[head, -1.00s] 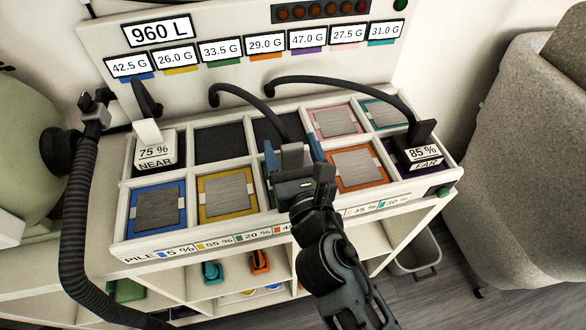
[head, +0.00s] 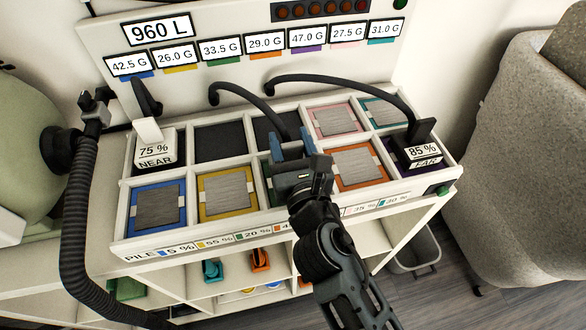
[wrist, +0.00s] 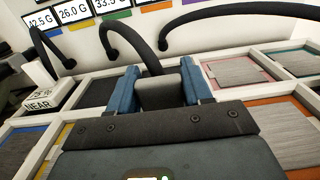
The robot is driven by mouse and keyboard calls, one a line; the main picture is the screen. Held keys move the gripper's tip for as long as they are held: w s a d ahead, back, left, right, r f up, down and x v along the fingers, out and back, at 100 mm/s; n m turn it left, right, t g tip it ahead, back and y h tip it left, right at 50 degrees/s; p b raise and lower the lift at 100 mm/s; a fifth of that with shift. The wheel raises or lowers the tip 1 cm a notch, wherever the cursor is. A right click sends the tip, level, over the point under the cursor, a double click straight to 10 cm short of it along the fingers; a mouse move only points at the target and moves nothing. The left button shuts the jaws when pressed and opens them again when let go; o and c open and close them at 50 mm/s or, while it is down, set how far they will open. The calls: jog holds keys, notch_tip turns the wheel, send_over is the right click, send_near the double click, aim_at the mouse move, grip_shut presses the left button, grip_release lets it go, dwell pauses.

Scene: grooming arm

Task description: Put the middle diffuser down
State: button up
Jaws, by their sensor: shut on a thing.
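My gripper (head: 291,148) is shut on the middle diffuser, a grey block (wrist: 160,95) with a black hose running to it. Its two blue fingers flank the block in the wrist view. The gripper is over the middle of the tray, around the green-framed compartment (head: 268,187) and the dark compartment behind it. The diffuser's underside is hidden, so I cannot tell whether it touches anything. The near diffuser (head: 155,148) sits at the back left of the tray, and the far diffuser (head: 419,152) at the right end.
The white tray (head: 190,237) has blue, yellow, orange, pink and teal framed pads in its compartments. A dark empty compartment (head: 219,143) lies left of the gripper. Black hoses (head: 345,83) arch over the back row. A ribbed hose (head: 78,220) stands at left.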

grip_shut()
jog(key=shift+r, duration=0.1)
